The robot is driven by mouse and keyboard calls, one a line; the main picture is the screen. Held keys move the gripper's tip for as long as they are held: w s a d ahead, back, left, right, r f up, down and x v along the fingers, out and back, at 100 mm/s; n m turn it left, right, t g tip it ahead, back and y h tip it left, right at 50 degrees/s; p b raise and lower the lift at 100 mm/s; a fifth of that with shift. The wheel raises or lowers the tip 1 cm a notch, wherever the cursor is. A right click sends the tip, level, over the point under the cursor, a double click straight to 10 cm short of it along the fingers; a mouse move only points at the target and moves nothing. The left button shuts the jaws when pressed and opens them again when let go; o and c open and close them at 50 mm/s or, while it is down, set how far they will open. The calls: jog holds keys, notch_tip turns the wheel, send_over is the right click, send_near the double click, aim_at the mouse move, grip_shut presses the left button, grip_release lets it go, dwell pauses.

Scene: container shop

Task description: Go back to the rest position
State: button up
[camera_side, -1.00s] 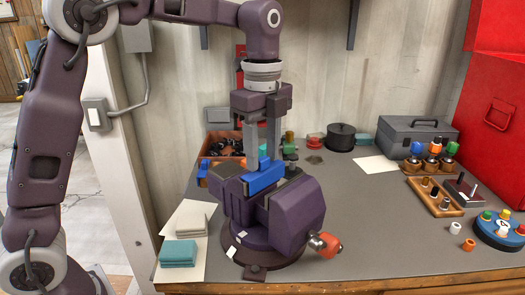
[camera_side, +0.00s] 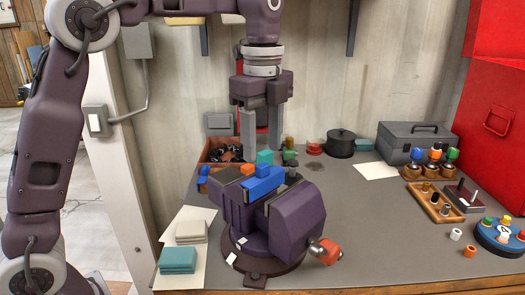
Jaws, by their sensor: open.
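My gripper (camera_side: 263,148) hangs fingers-down in the upper middle, above and slightly behind the purple vise. Its two grey fingers are apart. A blue block (camera_side: 262,187) lies at the top of the vise (camera_side: 295,222), at its jaws. A small orange piece (camera_side: 261,169) shows just behind the blue block. A teal piece (camera_side: 265,157) shows close to the fingertips; I cannot tell whether it lies behind them or between them.
A wooden bin (camera_side: 212,157) of dark parts stands at the back left. A grey toolbox (camera_side: 415,143), a black pot (camera_side: 341,143), a wooden peg holder (camera_side: 434,203) and a blue round stand (camera_side: 500,237) are on the right. Folded cloths (camera_side: 178,260) lie front left.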

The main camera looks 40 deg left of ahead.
jog(key=shift+r, duration=1.25)
jog(key=shift+s+a+r+n, duration=0.15)
jog(key=shift+s+r+n, duration=0.05)
jog(key=shift+s+n, duration=0.15)
jog(key=s+a+n+t, duration=0.25)
jog(key=s+n, duration=0.55)
jog(key=s, duration=0.4)
jog(key=s+f+n+t, duration=0.3)
jog(key=s+f+n, duration=0.4)
jog(key=s+n, duration=0.2)
jog(key=shift+s+f, duration=0.25)
jog(key=shift+s, duration=1)
